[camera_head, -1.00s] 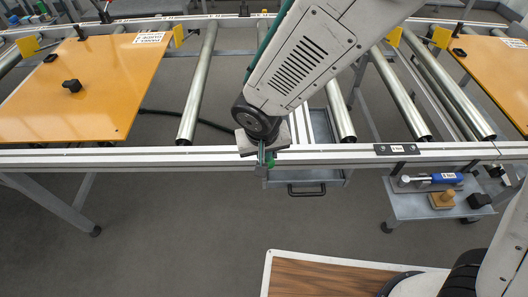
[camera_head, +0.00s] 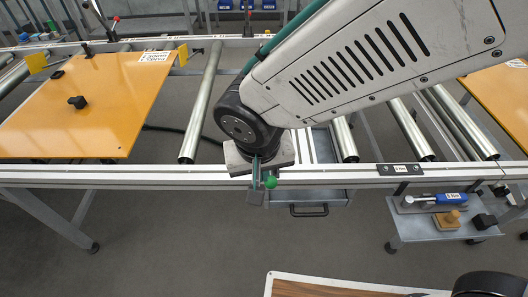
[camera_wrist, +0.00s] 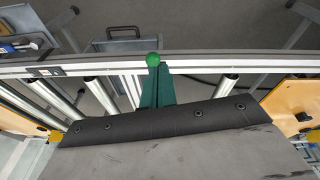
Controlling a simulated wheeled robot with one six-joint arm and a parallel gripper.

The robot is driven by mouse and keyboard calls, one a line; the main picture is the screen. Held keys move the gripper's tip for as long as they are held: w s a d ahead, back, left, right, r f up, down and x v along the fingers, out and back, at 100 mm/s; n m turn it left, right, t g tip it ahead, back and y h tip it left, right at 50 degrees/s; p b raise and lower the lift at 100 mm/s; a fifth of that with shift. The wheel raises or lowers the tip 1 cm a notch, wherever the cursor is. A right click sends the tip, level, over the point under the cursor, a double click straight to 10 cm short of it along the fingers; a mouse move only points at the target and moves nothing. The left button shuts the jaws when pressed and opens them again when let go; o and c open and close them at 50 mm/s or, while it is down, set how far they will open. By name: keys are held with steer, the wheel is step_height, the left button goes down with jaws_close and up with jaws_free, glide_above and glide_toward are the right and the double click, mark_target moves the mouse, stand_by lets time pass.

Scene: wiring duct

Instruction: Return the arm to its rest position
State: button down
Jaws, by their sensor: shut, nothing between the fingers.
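My gripper (camera_head: 259,180) is at the end of my arm, in front of the conveyor's front rail in the middle of the head view. Its green fingers (camera_wrist: 153,88) show in the wrist view, together and with nothing between them. A green ball (camera_head: 270,182) shows at the fingertips; it also appears in the wrist view (camera_wrist: 153,59). I cannot tell whether it touches the fingers. My arm reaches in from the upper right and covers part of the conveyor behind it.
The front rail (camera_head: 120,175) runs across the view, with metal rollers (camera_head: 203,105) behind it. An orange panel (camera_head: 85,110) with a black knob lies at left, another (camera_head: 500,90) at right. A side shelf (camera_head: 445,225) holds a blue-handled tool (camera_head: 440,199).

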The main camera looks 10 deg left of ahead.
stand_by(0.5)
steer(key=s+d+r+m, duration=0.1)
steer(key=d+r, duration=0.3)
steer(key=d, duration=0.6)
steer(key=s+d+r+m, duration=0.1)
steer(key=s+d+r, duration=0.2)
steer(key=d, duration=0.8)
steer(key=s+d+r+m+g, duration=0.1)
steer(key=s+d+r+m, duration=0.1)
steer(key=d+r, duration=0.4)
steer(key=shift+s+d+r, duration=0.3)
steer(key=shift+s+d, duration=0.1)
steer(key=shift+d, duration=2.35)
